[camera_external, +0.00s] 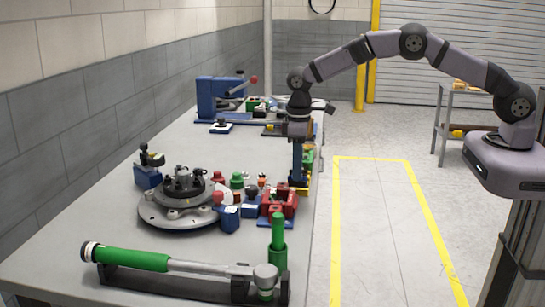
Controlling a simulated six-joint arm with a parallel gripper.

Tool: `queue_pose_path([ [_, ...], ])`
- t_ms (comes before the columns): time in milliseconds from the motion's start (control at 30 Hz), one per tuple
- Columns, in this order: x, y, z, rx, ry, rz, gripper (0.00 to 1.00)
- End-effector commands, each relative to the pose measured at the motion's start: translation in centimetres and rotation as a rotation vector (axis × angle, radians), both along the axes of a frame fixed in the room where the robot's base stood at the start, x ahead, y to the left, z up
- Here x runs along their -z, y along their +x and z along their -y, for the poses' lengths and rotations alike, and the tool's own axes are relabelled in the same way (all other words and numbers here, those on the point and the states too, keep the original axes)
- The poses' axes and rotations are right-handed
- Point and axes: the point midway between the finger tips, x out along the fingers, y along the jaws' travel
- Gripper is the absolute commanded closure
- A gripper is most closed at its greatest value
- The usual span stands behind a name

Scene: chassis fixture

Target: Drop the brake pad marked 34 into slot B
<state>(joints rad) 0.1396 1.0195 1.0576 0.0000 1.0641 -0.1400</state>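My gripper (298,178) points straight down over the right edge of the workbench. Its lower end is beside small yellow and green parts, and I cannot tell whether it is open, shut or holding anything. A dark blue piece shows at its lower end; I cannot tell whether this is a finger or a held part. No marking 34 and no letter B can be read at this size, so I cannot pick out the brake pad or slot B.
The grey workbench (70,225) carries a round hub fixture (180,215), a red block (280,203), a green cylinder (278,232) and a long green-handled tool (135,259) in front. A blue press (206,98) stands at the back. Open floor lies right of the bench.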

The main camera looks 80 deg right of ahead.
Motion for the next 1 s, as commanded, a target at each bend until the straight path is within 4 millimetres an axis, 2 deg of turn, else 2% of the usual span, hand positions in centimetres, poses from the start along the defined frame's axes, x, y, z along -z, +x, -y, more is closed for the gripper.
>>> queue_pose_path([
  [67, 0.0, 0.0, 0.0, 0.0, 0.0, 0.0, 0.84],
  [133, 0.0, 0.0, 0.0, 0.0, 0.0, 0.0, 1.0],
  [467, -0.2, 0.0, 0.0, 0.0, 0.0, 0.0, 1.0],
  [1000, -2.0, 0.0, 0.0, 0.0, 0.0, 0.0, 1.0],
])
